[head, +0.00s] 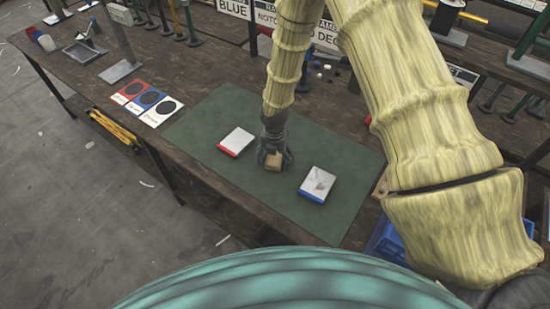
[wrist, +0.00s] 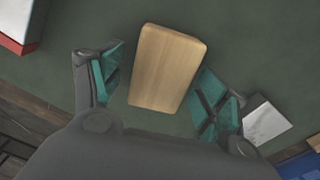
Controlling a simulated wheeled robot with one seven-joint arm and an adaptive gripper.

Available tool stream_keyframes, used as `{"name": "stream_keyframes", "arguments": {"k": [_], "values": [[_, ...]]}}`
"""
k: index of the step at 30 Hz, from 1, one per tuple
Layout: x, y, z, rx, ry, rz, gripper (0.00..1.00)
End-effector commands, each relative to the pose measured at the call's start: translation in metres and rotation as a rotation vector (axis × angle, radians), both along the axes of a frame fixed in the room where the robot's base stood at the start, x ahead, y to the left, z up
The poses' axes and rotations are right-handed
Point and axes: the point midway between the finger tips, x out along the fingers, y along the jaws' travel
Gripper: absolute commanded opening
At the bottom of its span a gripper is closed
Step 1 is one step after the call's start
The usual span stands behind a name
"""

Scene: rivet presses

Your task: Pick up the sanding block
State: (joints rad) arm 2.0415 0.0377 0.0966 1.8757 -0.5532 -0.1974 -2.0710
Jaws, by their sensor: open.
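The sanding block (wrist: 167,68) is a tan, wood-coloured rectangular block lying on the green mat (wrist: 255,65). In the wrist view it sits between the teal pads of my open gripper (wrist: 157,88), with a visible gap on the left and the right pad close to its edge. In the head view my gripper (head: 274,156) is low over the mat, around the block (head: 273,162), whose near end shows below the fingers. I cannot tell whether a pad touches it.
A white-topped red box (head: 236,141) lies left of my gripper and a white-topped blue box (head: 317,184) lies right of it, both on the mat. Cards with dark circles (head: 148,101) lie further left. A blue crate (head: 393,245) is at the bench's right front.

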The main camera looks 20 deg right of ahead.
Motion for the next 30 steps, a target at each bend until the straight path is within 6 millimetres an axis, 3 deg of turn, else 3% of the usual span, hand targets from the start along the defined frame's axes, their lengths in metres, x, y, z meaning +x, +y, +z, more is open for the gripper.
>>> {"name": "stream_keyframes", "arguments": {"k": [8, 15, 18, 30], "values": [[0.0001, 0.0, -0.0014, 0.0, 0.0, 0.0, 0.73], [0.0001, 0.0, -0.0012, 0.0, 0.0, 0.0, 0.29], [0.0, -0.0001, -0.0012, 0.0, 0.0, 0.0, 0.21], [0.0011, -0.0001, 0.0045, 0.001, -0.003, 0.001, 0.21]]}}
